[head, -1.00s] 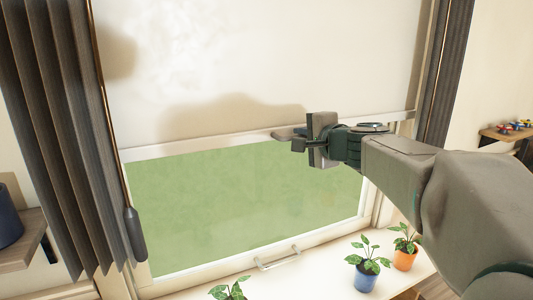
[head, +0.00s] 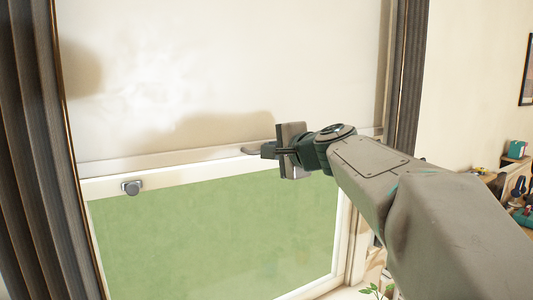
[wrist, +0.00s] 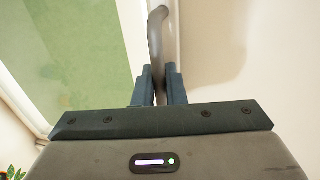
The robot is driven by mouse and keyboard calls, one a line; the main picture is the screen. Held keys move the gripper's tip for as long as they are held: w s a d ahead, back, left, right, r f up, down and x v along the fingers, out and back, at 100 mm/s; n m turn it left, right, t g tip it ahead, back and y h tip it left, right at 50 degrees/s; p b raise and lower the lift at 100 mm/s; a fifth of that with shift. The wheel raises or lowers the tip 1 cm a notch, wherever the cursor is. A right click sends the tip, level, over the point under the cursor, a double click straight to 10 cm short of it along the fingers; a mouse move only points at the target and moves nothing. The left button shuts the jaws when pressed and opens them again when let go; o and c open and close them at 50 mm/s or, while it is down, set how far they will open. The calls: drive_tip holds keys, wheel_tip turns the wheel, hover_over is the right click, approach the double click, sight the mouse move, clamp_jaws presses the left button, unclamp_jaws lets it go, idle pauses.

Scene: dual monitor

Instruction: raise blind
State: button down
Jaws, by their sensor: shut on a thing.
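The blind (head: 220,60) is a pale sheet covering the upper part of the window in the head view. Its light bottom bar (head: 130,165) runs across above the green pane. A small grey pull handle (head: 250,151) sticks out at the bar. My gripper (head: 269,150) is at this handle, in front of the bar's right half. In the wrist view, the two dark fingers (wrist: 158,88) are closed around the curved grey handle (wrist: 157,35). The arm partly hides the bar's right end.
The window's white top rail with a grey latch (head: 131,187) shows below the bar. Dark curtains hang at the left (head: 30,150) and right (head: 405,80). A green plant (head: 375,290) is at the bottom edge. Shelves with small items stand at the far right.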

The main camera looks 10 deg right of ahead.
drive_tip(key=c, duration=1.6)
unclamp_jaws()
drive_tip(key=shift+c, duration=0.2)
drive_tip(key=shift+s, duration=0.15)
drive_tip(key=b+v, duration=0.3)
drive_tip(key=v, duration=1)
drive_tip(key=shift+s, duration=0.35)
drive_tip(key=shift+d+r, duration=0.1)
drive_tip(key=shift+d, duration=0.05)
